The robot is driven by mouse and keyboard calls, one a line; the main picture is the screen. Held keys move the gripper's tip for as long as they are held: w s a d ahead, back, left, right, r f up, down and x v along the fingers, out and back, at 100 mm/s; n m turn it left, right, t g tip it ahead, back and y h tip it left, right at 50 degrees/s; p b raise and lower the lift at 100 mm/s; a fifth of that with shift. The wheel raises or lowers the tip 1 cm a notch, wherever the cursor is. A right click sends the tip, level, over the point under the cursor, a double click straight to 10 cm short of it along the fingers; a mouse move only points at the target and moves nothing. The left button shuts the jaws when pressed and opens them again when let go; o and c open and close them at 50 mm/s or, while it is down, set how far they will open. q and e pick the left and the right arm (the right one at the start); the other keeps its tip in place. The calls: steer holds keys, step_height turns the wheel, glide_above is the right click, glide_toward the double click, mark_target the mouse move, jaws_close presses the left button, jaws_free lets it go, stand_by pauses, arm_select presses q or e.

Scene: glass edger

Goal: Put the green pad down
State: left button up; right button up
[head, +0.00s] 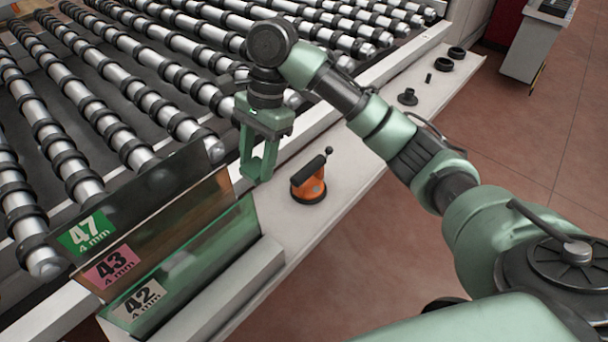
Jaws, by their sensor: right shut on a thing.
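My right gripper (257,168) points down at the inner edge of the pale ledge, just behind the glass sheets and left of the orange suction lifter (309,186). It is shut on the green pad, which is hard to tell apart from the green fingers at this size. The fingertips seem to be above or near the ledge (340,190); I cannot tell whether the pad touches anything. My left gripper is out of view.
Glass sheets labelled 47 (87,232), 43 (112,267) and 42 (139,300) lean in the front left. Black-ringed rollers (130,75) fill the back. Small black parts (408,97) lie farther along the ledge. The ledge right of the lifter is clear.

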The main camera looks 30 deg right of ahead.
mark_target(264, 228)
step_height(264, 228, down, 20)
steer(key=shift+r+p, duration=0.1)
steer(key=shift+p, duration=0.3)
steer(key=o, duration=1.3)
steer(key=v, duration=1.2)
steer(key=shift+b, duration=0.3)
